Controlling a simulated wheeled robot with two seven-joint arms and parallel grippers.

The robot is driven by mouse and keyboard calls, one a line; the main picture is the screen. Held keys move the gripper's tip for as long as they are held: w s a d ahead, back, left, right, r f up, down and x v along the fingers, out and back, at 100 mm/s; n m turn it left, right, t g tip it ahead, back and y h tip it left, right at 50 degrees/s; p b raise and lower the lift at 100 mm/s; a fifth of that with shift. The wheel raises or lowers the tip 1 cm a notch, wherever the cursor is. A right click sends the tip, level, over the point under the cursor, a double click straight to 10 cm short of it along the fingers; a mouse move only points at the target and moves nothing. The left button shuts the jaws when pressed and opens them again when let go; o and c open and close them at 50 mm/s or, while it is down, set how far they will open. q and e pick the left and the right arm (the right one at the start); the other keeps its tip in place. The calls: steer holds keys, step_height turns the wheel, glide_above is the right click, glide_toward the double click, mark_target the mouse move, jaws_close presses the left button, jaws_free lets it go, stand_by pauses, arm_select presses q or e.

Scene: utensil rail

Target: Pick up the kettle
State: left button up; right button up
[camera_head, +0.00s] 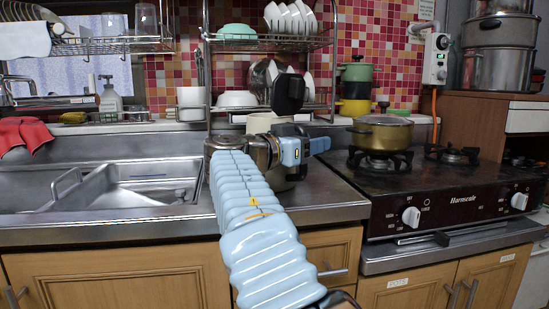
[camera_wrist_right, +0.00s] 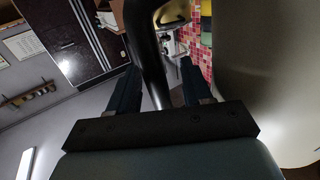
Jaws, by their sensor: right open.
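The kettle (camera_head: 262,122) is a cream vessel on the steel counter between sink and stove, mostly hidden behind my right arm and gripper. In the right wrist view its pale body (camera_wrist_right: 265,60) fills the right side, and a dark curved handle (camera_wrist_right: 149,55) runs up between the fingers. My right gripper (camera_head: 308,148) is at the kettle in the head view. In the wrist view the right gripper (camera_wrist_right: 161,80) is open, with a finger on each side of the handle and visible gaps. I cannot tell how deep the handle sits. My left gripper is out of view.
A dish rack (camera_head: 270,40) with bowls and plates stands behind the kettle. A gas stove (camera_head: 440,195) with a brass-coloured pot (camera_head: 382,133) is to the right. The sink (camera_head: 120,185) is to the left. Stacked yellow and green pots (camera_head: 356,90) stand at the back.

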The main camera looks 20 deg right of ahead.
jaws_close()
steer(key=shift+r, duration=0.1)
stand_by(1.2)
